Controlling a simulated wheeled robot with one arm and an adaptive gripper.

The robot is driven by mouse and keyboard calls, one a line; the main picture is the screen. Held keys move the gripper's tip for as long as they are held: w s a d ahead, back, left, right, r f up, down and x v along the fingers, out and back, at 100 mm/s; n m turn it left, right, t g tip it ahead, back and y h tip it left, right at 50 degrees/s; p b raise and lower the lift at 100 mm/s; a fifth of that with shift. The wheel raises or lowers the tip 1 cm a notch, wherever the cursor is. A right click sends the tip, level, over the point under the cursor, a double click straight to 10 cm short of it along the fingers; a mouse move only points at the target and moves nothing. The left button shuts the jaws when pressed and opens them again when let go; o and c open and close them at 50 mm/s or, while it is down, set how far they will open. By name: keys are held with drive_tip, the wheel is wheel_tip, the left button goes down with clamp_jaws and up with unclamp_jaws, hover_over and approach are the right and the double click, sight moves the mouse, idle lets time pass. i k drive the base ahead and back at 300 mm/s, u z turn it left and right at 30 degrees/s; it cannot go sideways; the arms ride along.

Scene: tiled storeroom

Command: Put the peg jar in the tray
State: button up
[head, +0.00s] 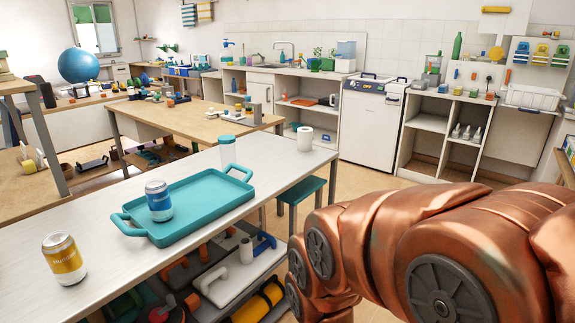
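A teal tray (208,198) with a handle at each end lies on the pale table. A blue and silver can (158,201) stands upright in its left part. A jar with a teal lid (227,150), which looks like the peg jar, stands upright behind the tray, and the tray's far handle partly covers its lower part. Its contents are too small to tell. My copper arm fills the lower right, to the right of the table. My gripper is out of the picture.
A yellow and white can (63,259) stands at the table's front left. A white paper roll (305,138) stands near the far right corner. The table (110,295) has a lower shelf with tools. A teal stool (300,190) stands beyond its right edge.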

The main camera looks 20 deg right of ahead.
sight(189, 202)
drive_tip(key=z, duration=3.1)
drive_tip(key=i, duration=0.15)
drive_tip(key=u, duration=2.35)
drive_tip(key=i, duration=0.9)
drive_tip(key=u, duration=1)
drive_tip(key=i, duration=0.75)
drive_tip(key=u, duration=0.75)
